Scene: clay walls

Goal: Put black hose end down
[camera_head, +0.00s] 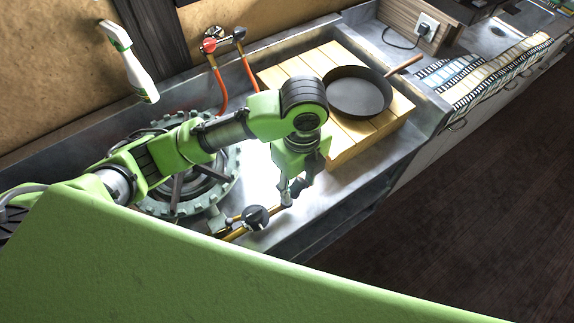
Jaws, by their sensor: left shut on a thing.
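My left gripper (293,190) points down over the grey metal counter, just in front of the wooden slatted board. It is shut on the tip of a thin brass-coloured piece with a round black knob, which I take for the black hose end (256,217). This piece lies low, close to the counter beside the round burner. The fingers partly hide the grip, and I cannot tell whether the piece touches the counter. My right gripper is not in view.
A dark pan (358,92) sits on the wooden board (352,152). A toothed round burner (230,185) is partly behind my left arm. Orange hoses (219,88) rise to red and black fittings (238,34) near the wall. A spray bottle (131,62) shows at upper left.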

